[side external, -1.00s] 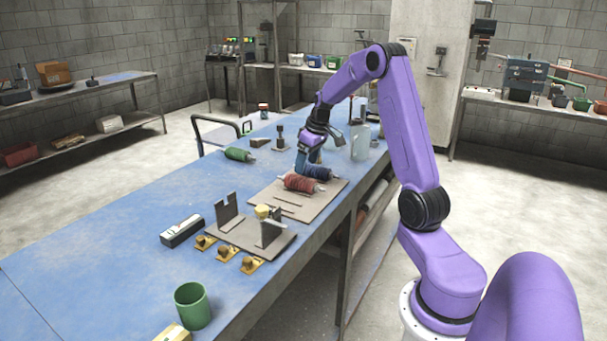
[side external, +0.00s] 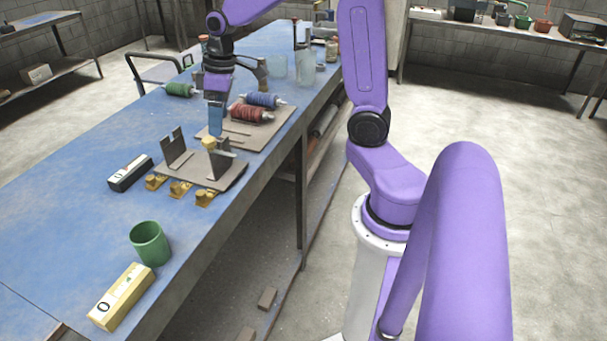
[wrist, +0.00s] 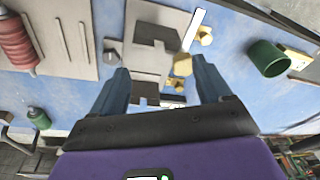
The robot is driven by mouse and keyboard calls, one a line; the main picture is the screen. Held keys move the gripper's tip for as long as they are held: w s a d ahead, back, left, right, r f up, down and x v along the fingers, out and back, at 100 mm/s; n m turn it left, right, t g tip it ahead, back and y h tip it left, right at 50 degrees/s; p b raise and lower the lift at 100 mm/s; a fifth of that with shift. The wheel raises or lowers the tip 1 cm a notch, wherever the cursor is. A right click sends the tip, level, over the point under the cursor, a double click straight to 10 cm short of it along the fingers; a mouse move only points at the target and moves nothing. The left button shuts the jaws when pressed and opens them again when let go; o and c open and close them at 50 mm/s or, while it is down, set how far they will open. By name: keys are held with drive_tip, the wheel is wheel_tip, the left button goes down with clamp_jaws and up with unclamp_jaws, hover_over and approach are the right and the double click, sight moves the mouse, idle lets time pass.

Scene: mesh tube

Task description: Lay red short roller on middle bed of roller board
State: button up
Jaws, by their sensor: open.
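The red roller (side external: 250,113) lies on the flat grey-brown roller board (side external: 267,132), beside the blue roller (side external: 262,99). I cannot tell which bed the red one is in. Narrow slots show bare on the board on its near side. In the wrist view the red roller (wrist: 15,42) is at the left edge, on the board (wrist: 88,68). My gripper (side external: 215,132) is open and empty, pointing down near the board's left end, away from the red roller. Its two blue fingers (wrist: 160,82) are spread apart in the wrist view.
A plate with uprights (side external: 205,172) and a yellow knob stands close to my gripper, with several brass pieces in front. A green roller (side external: 180,89), black-and-white box (side external: 130,174), green cup (side external: 150,243) and yellow block (side external: 121,297) are on the blue table.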

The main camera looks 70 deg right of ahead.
drive_tip(key=s+a+n+g, duration=0.1)
drive_tip(key=s+a+n, duration=0.3)
drive_tip(key=s+a, duration=0.8)
drive_tip(key=s+d+f+n, duration=0.1)
drive_tip(key=s+f+n, duration=0.1)
drive_tip(key=s, duration=1)
drive_tip(key=shift+s+f+n+h, duration=0.2)
drive_tip(key=shift+s+n+h, duration=0.15)
drive_tip(key=shift+n, duration=0.45)
drive_tip(key=shift+w, duration=0.1)
drive_tip(key=shift+c, duration=0.3)
